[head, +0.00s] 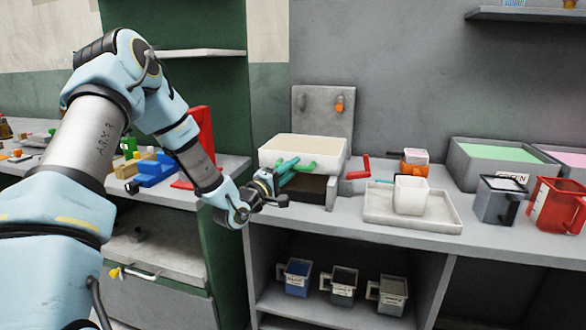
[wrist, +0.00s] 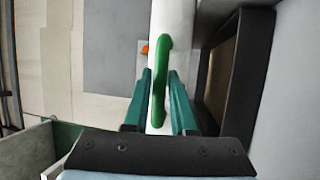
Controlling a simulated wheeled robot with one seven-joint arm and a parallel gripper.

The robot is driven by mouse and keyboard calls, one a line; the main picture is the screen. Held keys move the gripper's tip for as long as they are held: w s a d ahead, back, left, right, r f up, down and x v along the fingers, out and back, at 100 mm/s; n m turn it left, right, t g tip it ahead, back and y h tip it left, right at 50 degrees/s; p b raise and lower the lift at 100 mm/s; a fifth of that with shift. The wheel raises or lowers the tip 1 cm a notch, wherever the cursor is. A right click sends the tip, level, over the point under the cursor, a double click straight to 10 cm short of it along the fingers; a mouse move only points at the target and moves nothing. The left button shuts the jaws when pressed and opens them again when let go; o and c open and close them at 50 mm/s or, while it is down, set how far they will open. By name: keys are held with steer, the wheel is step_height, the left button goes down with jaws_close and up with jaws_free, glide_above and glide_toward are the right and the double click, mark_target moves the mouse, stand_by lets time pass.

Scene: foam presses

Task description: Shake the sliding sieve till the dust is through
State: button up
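The sieve is a cream-coloured open box (head: 303,149) standing over a dark tray in a grey stand on the counter. Its green handle (head: 306,165) is on the front wall, and in the wrist view the handle (wrist: 159,85) stands out from a white wall. My gripper (head: 295,170) is in front of the sieve; in the wrist view its two green fingers (wrist: 160,90) lie either side of the handle, with narrow gaps showing beside it. The gripper looks open around the handle. The inside of the sieve and any dust are not clear.
The dark tray (head: 303,189) sits under the sieve. A red crank (head: 361,169) sticks out at its right. A white cup (head: 411,195) stands on a pale tray (head: 375,217). A grey jug (head: 497,201) and red jug (head: 557,205) stand further right. Coloured blocks lie left.

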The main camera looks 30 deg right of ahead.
steer(key=o, duration=0.4)
steer(key=shift+c, duration=0.2)
steer(key=b+v, duration=0.3)
steer(key=v, duration=0.7)
steer(key=shift+a, duration=0.35)
steer(key=shift+s+f, duration=0.15)
steer(key=shift+f, duration=0.05)
